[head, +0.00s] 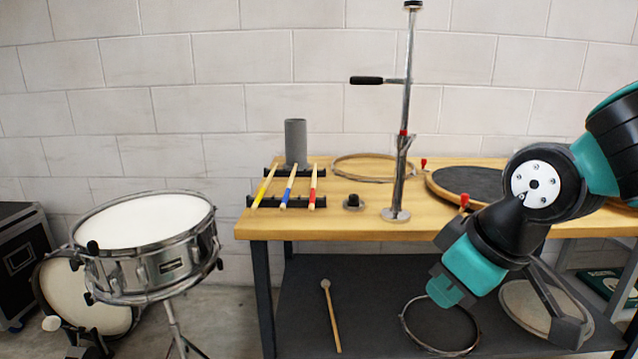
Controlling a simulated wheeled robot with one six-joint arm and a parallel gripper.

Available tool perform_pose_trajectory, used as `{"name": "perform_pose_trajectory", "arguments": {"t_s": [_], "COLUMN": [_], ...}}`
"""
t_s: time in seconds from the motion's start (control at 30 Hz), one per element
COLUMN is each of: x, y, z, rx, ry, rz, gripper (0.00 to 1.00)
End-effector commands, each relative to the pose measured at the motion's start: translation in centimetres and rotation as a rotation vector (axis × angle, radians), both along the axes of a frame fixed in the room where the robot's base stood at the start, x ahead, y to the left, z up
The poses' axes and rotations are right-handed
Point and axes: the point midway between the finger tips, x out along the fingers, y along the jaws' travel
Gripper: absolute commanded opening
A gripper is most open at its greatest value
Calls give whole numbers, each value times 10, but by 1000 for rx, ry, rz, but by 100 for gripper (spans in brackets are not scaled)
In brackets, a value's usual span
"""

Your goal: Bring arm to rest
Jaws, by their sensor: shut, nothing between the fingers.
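My arm comes in from the right edge in the head view, with teal and black links bent over the right part of the wooden bench (330,228). A teal link end points down and left in front of the bench's front edge. Parts of the wrist are hidden behind the black joint.
The bench bears drumsticks (289,186) on a rack, a grey cylinder (296,143), a hoop (372,167), a dark round pad (475,184) and a tall metal stand (403,150). A mallet (331,315) and hoop (440,327) are below. A snare drum (150,245) stands left.

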Motion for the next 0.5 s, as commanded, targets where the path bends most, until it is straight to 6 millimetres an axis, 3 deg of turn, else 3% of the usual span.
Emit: {"name": "perform_pose_trajectory", "arguments": {"t_s": [0.03, 0.1, 0.27, 0.3, 0.5], "x": [-26, -60, -134, -128, -127], "y": [2, 5, 7, 8, 8], "z": [0, -1, -1, 21, 72], "rx": [33, 66, 100, 99, 98], "ry": [72, 174, 386, 380, 377], "rz": [-12, -27, -49, -50, -49], "gripper": [0, 0, 0, 0, 0]}}
